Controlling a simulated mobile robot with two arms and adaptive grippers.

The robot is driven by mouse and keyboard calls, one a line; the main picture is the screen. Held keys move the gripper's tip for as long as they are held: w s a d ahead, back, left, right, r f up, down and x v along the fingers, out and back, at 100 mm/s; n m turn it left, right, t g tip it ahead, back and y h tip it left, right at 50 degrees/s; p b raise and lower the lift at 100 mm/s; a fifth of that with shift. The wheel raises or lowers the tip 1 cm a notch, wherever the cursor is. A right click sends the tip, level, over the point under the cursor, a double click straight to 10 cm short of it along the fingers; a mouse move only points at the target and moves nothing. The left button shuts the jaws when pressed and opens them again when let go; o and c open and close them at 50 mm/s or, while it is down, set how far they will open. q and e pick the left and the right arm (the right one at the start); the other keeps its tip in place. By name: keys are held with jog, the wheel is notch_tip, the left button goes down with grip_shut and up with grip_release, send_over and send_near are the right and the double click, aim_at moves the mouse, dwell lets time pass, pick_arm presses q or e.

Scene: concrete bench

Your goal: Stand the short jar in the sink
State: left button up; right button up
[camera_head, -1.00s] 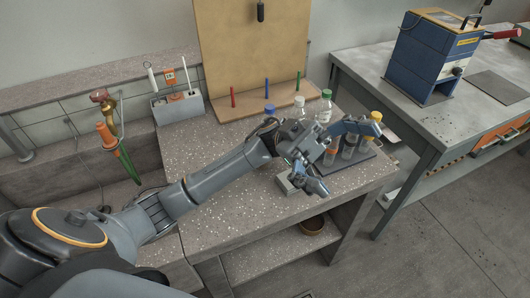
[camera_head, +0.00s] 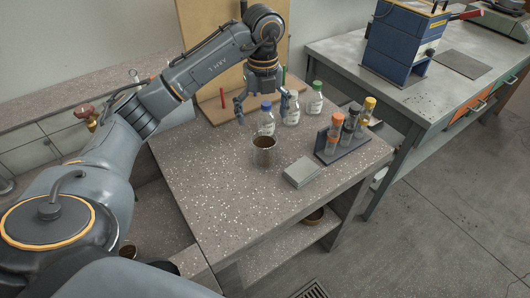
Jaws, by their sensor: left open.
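My left gripper (camera_head: 262,111) hangs open, pointing down, at the back of the bench. Its fingers spread to either side of a short clear bottle with a blue cap (camera_head: 267,121); I cannot tell whether they touch it. Beside it stand a white-capped bottle (camera_head: 292,111) and a green-capped bottle (camera_head: 315,101). Which one is the short jar is not clear from the picture. The sink lies at the left, mostly hidden behind my left arm; its tap handle (camera_head: 86,111) shows. My right gripper is not in view.
A metal cup (camera_head: 264,157) stands in front of the blue-capped bottle. A grey box (camera_head: 302,172) lies to its right. A dark rack (camera_head: 345,149) holds tubes with orange, black and yellow caps. The front left of the speckled bench (camera_head: 215,195) is clear.

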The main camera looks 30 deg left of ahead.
aim_at(264, 150)
pick_arm(q)
notch_tip(264, 150, down, 7)
jog(key=shift+f, duration=0.1)
jog(key=f, duration=0.2)
jog(key=f+p, duration=0.1)
jog(key=f, duration=0.2)
jog(key=shift+w+d+f, duration=0.1)
jog(key=shift+d+f, duration=0.1)
jog(key=shift+f, duration=0.1)
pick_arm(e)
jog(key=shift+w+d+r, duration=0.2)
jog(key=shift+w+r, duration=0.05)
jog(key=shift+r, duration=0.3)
pick_arm(q)
jog(key=c, duration=1.5)
jog(key=shift+o, duration=0.2)
jog(key=shift+r, duration=0.1)
